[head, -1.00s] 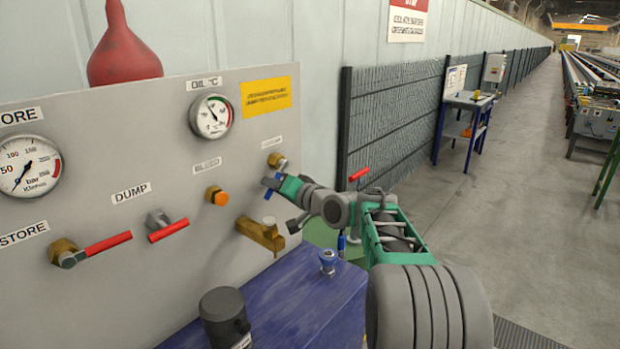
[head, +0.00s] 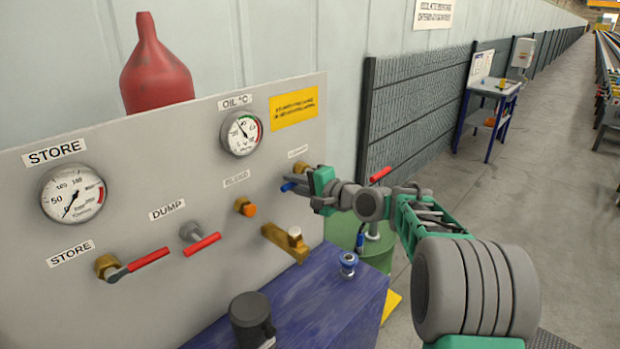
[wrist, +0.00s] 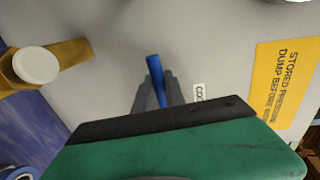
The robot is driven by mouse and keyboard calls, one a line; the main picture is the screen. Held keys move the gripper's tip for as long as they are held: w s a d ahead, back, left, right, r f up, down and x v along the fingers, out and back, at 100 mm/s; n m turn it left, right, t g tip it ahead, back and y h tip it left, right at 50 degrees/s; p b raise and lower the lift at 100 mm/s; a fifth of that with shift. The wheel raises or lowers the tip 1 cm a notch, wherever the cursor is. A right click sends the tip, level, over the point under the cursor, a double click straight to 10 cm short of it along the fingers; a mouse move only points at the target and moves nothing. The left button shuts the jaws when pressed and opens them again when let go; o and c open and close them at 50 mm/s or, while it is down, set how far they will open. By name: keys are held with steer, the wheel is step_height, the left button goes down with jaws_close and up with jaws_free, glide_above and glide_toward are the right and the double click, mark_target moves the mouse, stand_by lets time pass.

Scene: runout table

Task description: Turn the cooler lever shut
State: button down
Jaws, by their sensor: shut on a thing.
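The cooler lever is a blue handle (head: 288,187) below a brass valve fitting (head: 301,168) at the right end of the grey panel. My gripper (head: 296,181) is at this lever and shut on it. In the wrist view the blue lever (wrist: 154,69) runs up between the grey fingers of my gripper (wrist: 157,94), its free end sticking out past them. The lever points down and left from the fitting in the head view. My gripper hides part of the lever, and the lever's pivot is hard to see.
The grey panel (head: 120,215) also carries red store (head: 148,258) and dump (head: 202,244) levers, an orange button (head: 248,210), gauges and a brass block (head: 284,243). A blue bench (head: 330,290) stands below, holding a dark cup (head: 250,318). Open floor lies right.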

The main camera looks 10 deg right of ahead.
steer(key=shift+r, duration=0.15)
stand_by(0.3)
steer(key=c, duration=1.4)
jaws_free()
steer(key=b+v, duration=0.2)
steer(key=v, duration=0.5)
steer(key=shift+s+d, duration=0.2)
steer(key=shift+s, duration=0.05)
